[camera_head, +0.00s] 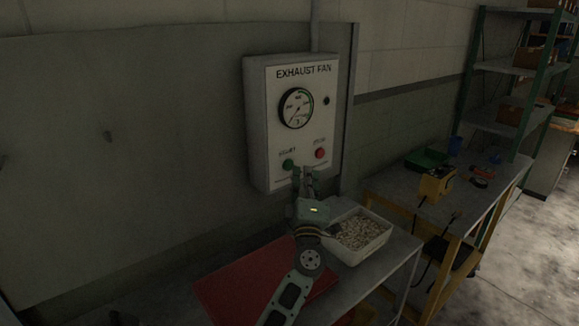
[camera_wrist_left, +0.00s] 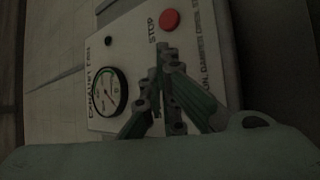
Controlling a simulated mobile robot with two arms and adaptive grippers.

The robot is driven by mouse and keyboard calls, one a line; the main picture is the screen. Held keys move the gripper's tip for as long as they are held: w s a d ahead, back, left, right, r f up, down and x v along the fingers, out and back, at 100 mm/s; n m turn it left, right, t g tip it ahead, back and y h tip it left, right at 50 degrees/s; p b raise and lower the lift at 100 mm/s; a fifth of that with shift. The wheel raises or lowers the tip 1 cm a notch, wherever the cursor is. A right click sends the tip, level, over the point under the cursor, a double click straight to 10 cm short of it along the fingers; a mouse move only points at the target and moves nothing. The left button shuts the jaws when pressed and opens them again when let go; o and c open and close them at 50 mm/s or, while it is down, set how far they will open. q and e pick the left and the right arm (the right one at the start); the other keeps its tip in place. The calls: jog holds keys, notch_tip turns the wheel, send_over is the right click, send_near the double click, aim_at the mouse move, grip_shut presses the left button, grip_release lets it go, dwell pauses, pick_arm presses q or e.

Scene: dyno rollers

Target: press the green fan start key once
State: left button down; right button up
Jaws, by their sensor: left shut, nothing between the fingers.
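The exhaust fan box (camera_head: 258,125) is on the wall, with a white face, a round gauge (camera_head: 296,108) and a small dark spot. The green start key (camera_head: 288,164) is low on its face at left, and the red stop key (camera_head: 320,153) is to its right. My left gripper (camera_head: 304,170) is shut and empty, in front of the lower face just right of the green key. I cannot tell whether it touches the panel. In the left wrist view the gripper (camera_wrist_left: 162,50) covers the start key's area; the red stop key (camera_wrist_left: 169,19) shows beyond it.
Below the box, a bench holds a red mat (camera_head: 222,282) and a white tray (camera_head: 382,240) of pale bits. A second table (camera_head: 398,190) at right carries a yellow device (camera_head: 435,185) and a green bin. Shelves (camera_head: 510,67) stand behind it. Open floor lies at far right.

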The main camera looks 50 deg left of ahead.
pick_arm(q)
jog(key=shift+a, duration=0.15)
jog(key=shift+a, duration=0.3)
jog(key=shift+a, duration=0.4)
dwell(0.6)
jog(key=shift+d+p, duration=0.2)
jog(key=shift+p, duration=0.1)
jog(key=shift+d, duration=0.65)
jog(key=d, duration=0.1)
jog(key=d+p, duration=0.1)
jog(key=d, duration=0.3)
jog(key=shift+s+p, duration=0.3)
